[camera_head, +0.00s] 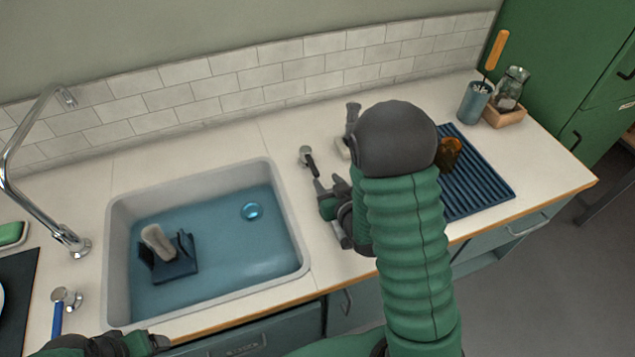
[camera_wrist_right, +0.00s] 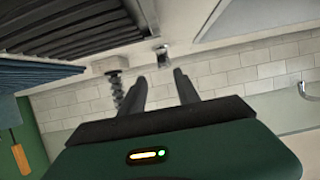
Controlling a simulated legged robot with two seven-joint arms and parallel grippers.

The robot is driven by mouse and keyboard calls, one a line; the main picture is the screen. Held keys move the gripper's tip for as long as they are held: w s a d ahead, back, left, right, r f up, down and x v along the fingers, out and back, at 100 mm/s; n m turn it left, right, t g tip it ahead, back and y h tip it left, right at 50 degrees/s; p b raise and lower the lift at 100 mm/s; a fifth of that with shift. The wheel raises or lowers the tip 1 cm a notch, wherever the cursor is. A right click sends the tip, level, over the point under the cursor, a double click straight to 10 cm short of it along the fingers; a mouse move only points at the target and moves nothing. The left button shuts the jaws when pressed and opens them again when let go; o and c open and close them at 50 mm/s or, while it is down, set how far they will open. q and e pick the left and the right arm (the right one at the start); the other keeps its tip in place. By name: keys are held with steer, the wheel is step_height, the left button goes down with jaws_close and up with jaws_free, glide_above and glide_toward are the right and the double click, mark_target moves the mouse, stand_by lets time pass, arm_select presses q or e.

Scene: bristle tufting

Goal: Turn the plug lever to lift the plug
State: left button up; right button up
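The plug lever (camera_head: 307,158) is a small metal knob with a dark handle on the counter right of the sink. It appears to be the small metal piece (camera_wrist_right: 162,52) beyond my fingertips in the right wrist view. My right gripper (camera_head: 329,187) is just in front of the lever, its fingers apart and empty; the wrist view (camera_wrist_right: 159,76) shows a gap between them. I cannot tell whether it touches the lever. The round plug (camera_head: 251,211) lies under the blue water in the sink (camera_head: 117,235). My left gripper (camera_head: 150,343) shows only partly at the bottom left, its fingers unclear.
A dark blue rack (camera_head: 178,268) with a pale object stands in the sink. A tap (camera_head: 68,237) and a blue-handled knob (camera_head: 66,298) are at the left. A ribbed blue mat (camera_head: 485,185) with an amber glass (camera_head: 447,153) lies right of my right arm.

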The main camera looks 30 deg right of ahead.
mark_target(314, 169)
steer(key=x, duration=0.5)
steer(key=a+x, duration=0.1)
steer(key=x, duration=0.1)
steer(key=shift+w+d+f, duration=0.15)
steer(key=shift+w, duration=0.3)
steer(key=shift+w+d+f, duration=0.2)
steer(key=shift+w+d, duration=0.05)
steer(key=shift+d, duration=0.1)
steer(key=shift+a, duration=0.15)
jaws_close()
stand_by(0.4)
